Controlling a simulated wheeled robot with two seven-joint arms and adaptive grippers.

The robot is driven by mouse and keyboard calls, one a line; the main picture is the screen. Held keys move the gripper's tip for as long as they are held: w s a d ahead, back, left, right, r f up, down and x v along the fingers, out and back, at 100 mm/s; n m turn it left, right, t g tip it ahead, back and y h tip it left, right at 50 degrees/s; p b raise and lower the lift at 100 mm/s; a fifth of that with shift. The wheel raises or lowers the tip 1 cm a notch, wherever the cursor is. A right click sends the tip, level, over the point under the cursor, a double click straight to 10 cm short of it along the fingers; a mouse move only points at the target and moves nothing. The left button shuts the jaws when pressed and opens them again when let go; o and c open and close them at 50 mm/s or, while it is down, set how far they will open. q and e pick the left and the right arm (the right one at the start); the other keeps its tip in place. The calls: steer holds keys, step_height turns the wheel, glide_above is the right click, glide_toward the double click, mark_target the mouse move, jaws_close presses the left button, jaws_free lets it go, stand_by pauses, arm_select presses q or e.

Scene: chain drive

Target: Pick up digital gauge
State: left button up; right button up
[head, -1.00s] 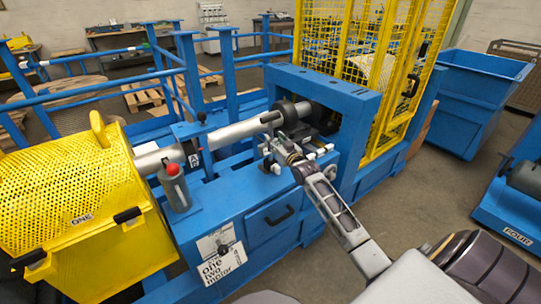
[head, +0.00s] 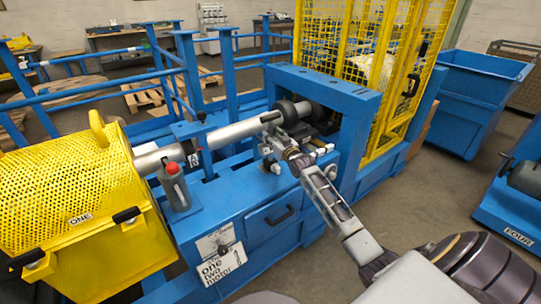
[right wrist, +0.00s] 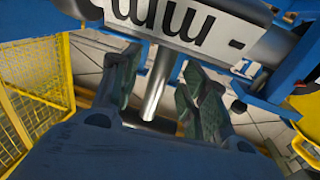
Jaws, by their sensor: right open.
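My right gripper (head: 275,147) reaches over the blue machine bed, near the grey shaft. In the right wrist view its two fingers (right wrist: 158,82) are spread apart. Just beyond the fingertips is a light grey flat body with large "mm" lettering (right wrist: 165,20), upside down, which looks like the digital gauge. It does not appear gripped. A silver cylinder (right wrist: 157,88) shows in the gap between the fingers; I cannot tell whether they touch it. In the head view the gripper hides much of the gauge area. My left gripper is not in view.
The grey shaft (head: 235,130) runs from the yellow perforated guard (head: 75,195) to the blue frame (head: 325,85). A grey bottle with a red cap (head: 174,187) stands on the bed. A yellow mesh cage (head: 375,55) is behind. Open floor lies to the right.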

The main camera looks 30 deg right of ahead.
steer(key=shift+w, duration=0.65)
steer(key=shift+w+d, duration=0.1)
steer(key=shift+w, duration=0.3)
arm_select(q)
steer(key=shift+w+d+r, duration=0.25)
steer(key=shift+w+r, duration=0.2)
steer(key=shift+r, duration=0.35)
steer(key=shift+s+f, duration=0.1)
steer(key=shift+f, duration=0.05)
arm_select(e)
jaws_close()
steer(key=shift+r, duration=0.3)
